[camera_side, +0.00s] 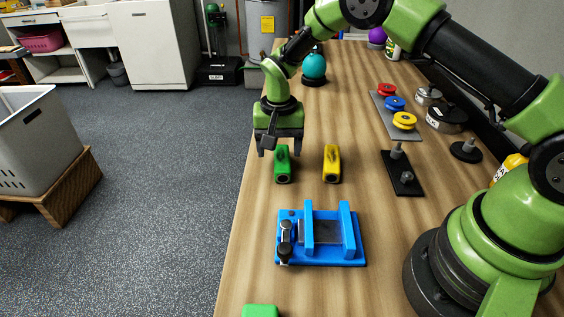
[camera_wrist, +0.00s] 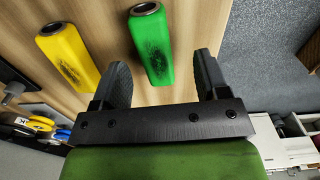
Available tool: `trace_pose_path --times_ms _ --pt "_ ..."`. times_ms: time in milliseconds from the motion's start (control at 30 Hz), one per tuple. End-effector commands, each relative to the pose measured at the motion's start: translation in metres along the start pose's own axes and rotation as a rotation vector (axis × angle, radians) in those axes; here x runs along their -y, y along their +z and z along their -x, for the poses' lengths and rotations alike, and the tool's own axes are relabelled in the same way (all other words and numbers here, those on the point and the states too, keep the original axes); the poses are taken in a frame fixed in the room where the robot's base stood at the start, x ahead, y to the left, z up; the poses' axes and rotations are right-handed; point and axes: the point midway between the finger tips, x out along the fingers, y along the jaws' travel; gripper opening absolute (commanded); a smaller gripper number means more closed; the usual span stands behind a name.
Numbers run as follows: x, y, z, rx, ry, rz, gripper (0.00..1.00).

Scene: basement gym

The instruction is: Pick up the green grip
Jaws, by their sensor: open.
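The green grip (camera_side: 283,170) lies on the wooden table, below and just in front of my gripper in the side view. In the wrist view the green grip (camera_wrist: 151,46) shows a dark textured patch and a round metal-rimmed hole at its end. My gripper (camera_side: 279,151) is open and empty above the table. In the wrist view its two dark fingers (camera_wrist: 164,75) stand apart, with the far end of the green grip between them in the picture. I cannot tell any contact. The yellow grip (camera_side: 332,163) lies to the right of the green one.
A blue clamp fixture (camera_side: 350,258) stands nearer the side camera. A black base with pegs (camera_side: 402,182) and a grey plate with red, blue and yellow discs (camera_side: 389,119) are to the right. Another green object (camera_side: 260,311) is at the bottom edge. The table's left edge is close.

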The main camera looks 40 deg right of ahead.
Motion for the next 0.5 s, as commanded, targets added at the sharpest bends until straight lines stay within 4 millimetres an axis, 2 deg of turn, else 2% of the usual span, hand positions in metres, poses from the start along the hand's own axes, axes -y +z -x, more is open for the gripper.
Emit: trace_pose_path --times_ms 300,500 --pt "-0.007 -0.003 -0.044 0.001 0.000 0.001 0.68" --pt "-0.006 -0.003 -0.048 -0.001 -0.001 0.001 0.68"
